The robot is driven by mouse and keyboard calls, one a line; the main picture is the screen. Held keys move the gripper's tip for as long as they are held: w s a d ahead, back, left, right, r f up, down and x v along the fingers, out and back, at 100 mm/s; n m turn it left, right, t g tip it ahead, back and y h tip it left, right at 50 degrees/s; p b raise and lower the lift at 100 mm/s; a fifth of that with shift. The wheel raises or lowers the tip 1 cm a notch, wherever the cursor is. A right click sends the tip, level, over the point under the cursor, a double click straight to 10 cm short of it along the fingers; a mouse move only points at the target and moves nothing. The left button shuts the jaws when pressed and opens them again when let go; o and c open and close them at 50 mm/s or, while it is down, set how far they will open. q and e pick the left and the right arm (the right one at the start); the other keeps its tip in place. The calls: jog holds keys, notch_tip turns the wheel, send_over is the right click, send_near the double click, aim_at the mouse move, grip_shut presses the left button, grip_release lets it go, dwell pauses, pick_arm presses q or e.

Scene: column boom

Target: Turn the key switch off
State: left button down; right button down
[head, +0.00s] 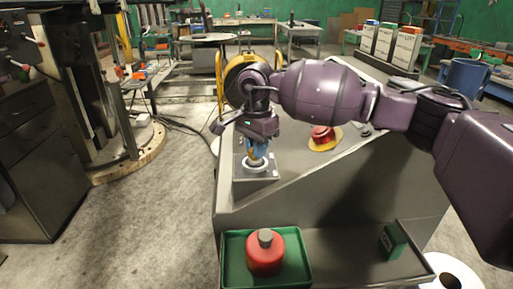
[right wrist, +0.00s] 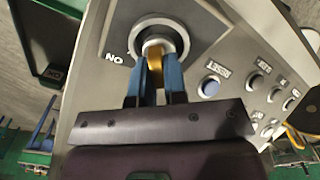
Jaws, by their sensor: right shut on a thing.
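The key switch (head: 257,167) sits on the sloped grey control panel, with a pale round ring around it. In the right wrist view the switch (right wrist: 136,24) shows as a metal ring with a golden key (right wrist: 155,52) standing in it. An upside-down ON label is beside the ring. My right gripper (head: 257,150) reaches down onto the switch from above. In the right wrist view its blue fingers (right wrist: 154,78) are shut on the key, one on each side. The exact angle of the key is hard to tell. My left gripper is not in view.
A red emergency button (head: 322,134) on a yellow base is right of the switch. Several small buttons (right wrist: 209,87) lie along the panel. A green tray (head: 234,277) with a red bottle (head: 264,254) and a green box (head: 393,240) are on the lower ledge.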

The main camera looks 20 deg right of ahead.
jog(key=c, duration=1.2)
grip_release()
jog(key=shift+o, duration=0.2)
jog(key=shift+r, duration=0.45)
notch_tip(320, 180, up, 8)
jog(key=shift+r+p, duration=0.15)
jog(key=shift+p, duration=0.4)
jog(key=shift+r, duration=0.8)
